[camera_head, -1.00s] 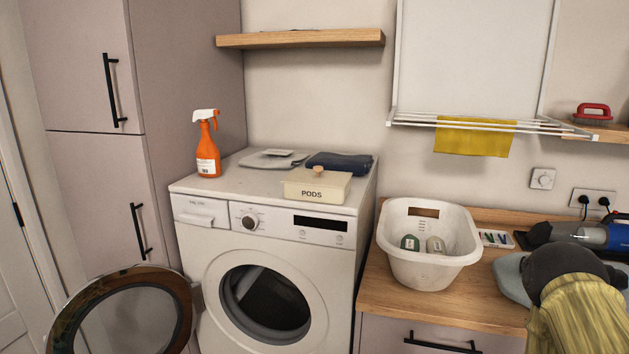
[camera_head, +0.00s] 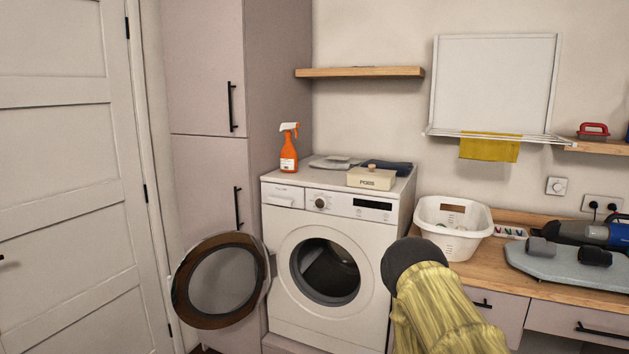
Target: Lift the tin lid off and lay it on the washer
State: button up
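The cream tin marked PODS (camera_head: 371,180) stands on top of the white washer (camera_head: 285,177), near its front right. Its lid (camera_head: 373,171), with a small round wooden knob, sits on the tin. A yellow-sleeved arm link of mine with a dark rounded end shows at the lower right, in front of the washer's right side and the counter. My gripper's fingers do not show in this view.
An orange spray bottle (camera_head: 288,148), a grey folded item (camera_head: 332,162) and a dark folded cloth (camera_head: 388,166) share the washer top. The round washer door (camera_head: 221,280) hangs open at left. A white basket (camera_head: 452,226) stands on the wooden counter.

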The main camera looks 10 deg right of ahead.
aim_at(371, 171)
jog(key=z, duration=0.95)
jog(key=i, duration=1.45)
jog(key=u, duration=0.65)
